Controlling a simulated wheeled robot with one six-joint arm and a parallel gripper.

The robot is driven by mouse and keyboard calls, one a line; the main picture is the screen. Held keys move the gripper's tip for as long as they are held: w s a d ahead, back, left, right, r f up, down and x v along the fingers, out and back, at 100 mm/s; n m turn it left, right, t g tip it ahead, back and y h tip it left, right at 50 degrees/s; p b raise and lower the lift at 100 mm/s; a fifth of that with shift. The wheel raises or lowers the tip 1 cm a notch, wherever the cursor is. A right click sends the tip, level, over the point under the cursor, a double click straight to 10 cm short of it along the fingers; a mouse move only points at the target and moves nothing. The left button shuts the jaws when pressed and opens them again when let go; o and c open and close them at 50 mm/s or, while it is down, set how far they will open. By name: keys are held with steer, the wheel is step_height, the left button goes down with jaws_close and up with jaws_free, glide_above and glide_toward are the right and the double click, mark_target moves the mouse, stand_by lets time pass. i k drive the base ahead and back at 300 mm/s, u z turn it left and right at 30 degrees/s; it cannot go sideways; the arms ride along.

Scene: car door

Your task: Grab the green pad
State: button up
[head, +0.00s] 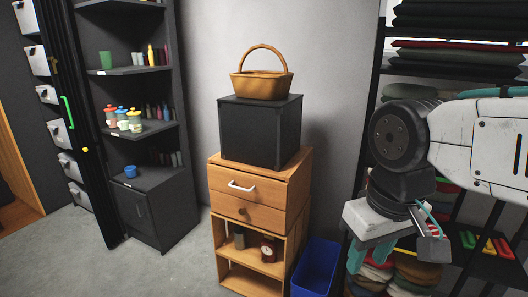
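My gripper (371,260) hangs from the arm at the right, pointing down. Its two teal fingers are apart, with nothing seen between them. A small green item (468,239) lies on a dark shelf at the lower right, beside red and yellow ones; it may be the green pad, but it is too small to tell. It is to the right of my gripper, apart from it. An upright green bar (67,111) is on the dark frame at the far left. My arm hides part of the right shelf.
A wooden cabinet (262,187) bears a black box (258,135) with a wicker basket (262,84) on top. A blue bin (316,268) stands right of it. A dark corner shelf (150,178) holds cups and bottles. Grey floor (150,270) is clear at the lower left.

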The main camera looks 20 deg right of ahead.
mark_target(469, 242)
steer(key=z, duration=1.2)
steer(key=i, duration=1.1)
steer(key=z, duration=0.9)
